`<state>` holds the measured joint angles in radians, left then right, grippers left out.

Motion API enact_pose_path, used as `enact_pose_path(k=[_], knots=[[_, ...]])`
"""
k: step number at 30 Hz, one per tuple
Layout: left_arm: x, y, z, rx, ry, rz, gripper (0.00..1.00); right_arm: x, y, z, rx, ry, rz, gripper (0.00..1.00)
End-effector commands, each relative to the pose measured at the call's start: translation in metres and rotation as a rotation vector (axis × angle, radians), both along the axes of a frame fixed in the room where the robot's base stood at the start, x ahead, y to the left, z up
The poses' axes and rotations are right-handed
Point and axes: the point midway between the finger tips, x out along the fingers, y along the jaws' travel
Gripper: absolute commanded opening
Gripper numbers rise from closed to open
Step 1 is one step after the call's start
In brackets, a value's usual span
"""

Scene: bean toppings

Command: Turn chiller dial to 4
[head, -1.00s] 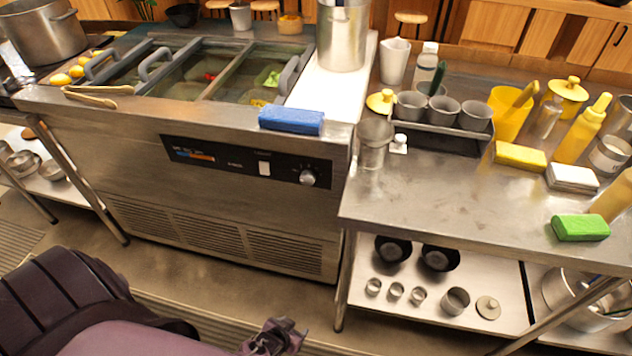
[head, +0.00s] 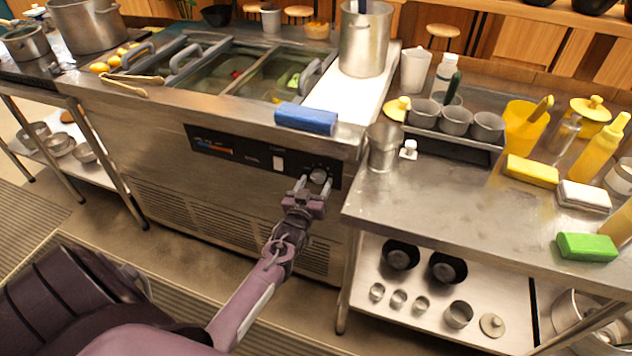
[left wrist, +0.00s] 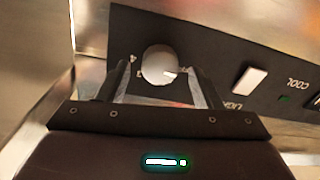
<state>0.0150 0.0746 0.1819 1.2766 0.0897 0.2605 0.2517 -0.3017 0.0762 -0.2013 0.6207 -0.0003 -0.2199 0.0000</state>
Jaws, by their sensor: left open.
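The chiller dial (head: 319,176) is a round silver knob on the black control panel (head: 236,154) at the front of the steel chiller. In the left wrist view the dial (left wrist: 159,66) shows large, with a pale pointer mark at its right side; the numbers around it are too small or hidden to read. My left gripper (head: 309,188) is open in front of the panel, just below the dial. In the left wrist view its two fingers (left wrist: 160,82) stand on either side of the dial; I cannot tell if they touch it. My right gripper is not in view.
A white light switch (head: 278,163) sits left of the dial; it also shows in the left wrist view (left wrist: 250,80). A blue sponge (head: 306,118) lies on the chiller's edge above. A steel table (head: 460,200) stands close at the right.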

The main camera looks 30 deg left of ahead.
Motion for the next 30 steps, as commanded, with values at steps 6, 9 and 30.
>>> enact_pose_path(k=[6,9,30], knots=[[0.0126,0.0033,-0.0006,-0.001,0.002,0.000,0.59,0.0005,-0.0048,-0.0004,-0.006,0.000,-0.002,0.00],[0.0131,0.0033,-0.0004,0.000,0.002,-0.001,0.59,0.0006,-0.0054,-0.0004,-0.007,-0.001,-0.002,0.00],[0.0126,0.0031,-0.0008,0.017,0.007,-0.001,0.14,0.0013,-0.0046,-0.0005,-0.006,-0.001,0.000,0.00]])
